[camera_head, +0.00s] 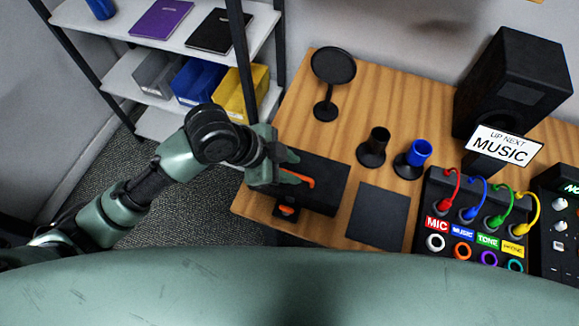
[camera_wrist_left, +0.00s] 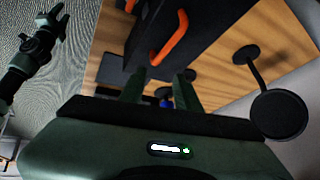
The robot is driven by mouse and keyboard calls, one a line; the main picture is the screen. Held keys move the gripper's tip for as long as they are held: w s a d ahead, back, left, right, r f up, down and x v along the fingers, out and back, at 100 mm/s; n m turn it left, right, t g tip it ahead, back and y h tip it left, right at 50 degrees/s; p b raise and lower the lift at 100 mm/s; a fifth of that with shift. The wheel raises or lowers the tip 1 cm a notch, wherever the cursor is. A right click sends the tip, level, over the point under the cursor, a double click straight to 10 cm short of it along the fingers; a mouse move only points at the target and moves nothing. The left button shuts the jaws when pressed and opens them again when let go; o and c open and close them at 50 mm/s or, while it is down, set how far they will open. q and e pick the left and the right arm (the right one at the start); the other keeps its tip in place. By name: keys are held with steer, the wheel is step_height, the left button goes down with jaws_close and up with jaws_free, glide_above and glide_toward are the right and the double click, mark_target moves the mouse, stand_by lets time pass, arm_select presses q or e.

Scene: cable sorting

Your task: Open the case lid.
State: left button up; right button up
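The black case (camera_head: 328,200) lies on the left front part of the wooden table, and its lid looks shut. An orange handle (camera_head: 300,178) shows on top, and a smaller orange part (camera_head: 287,210) shows at its front. My left gripper (camera_head: 294,168) is over the case's left part, close to the handle. In the left wrist view its two fingers (camera_wrist_left: 160,90) stand apart with nothing seen between them. The handle (camera_wrist_left: 172,40) shows just beyond the tips there; I cannot tell if they touch.
A round black stand (camera_head: 327,85) is behind the case. A dark flat pad (camera_head: 376,217) lies beside the case. The cable panel (camera_head: 465,215) and a speaker (camera_head: 513,82) are further right. A shelf (camera_head: 130,85) is at left.

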arm_select(q)
steer(key=w+a+r+m+g+y, duration=0.1)
steer(key=w+a+r+m, duration=0.1)
steer(key=a+m, duration=0.15)
steer(key=p, duration=0.1)
glide_above(299, 172)
steer(key=s+a, duration=0.2)
steer(key=s, duration=0.1)
steer(key=shift+m+g, duration=0.35)
steer(key=shift+g, duration=0.05)
steer(key=f, duration=0.7)
steer(key=shift+w+a, duration=0.1)
steer(key=shift+w, duration=0.1)
jaws_close()
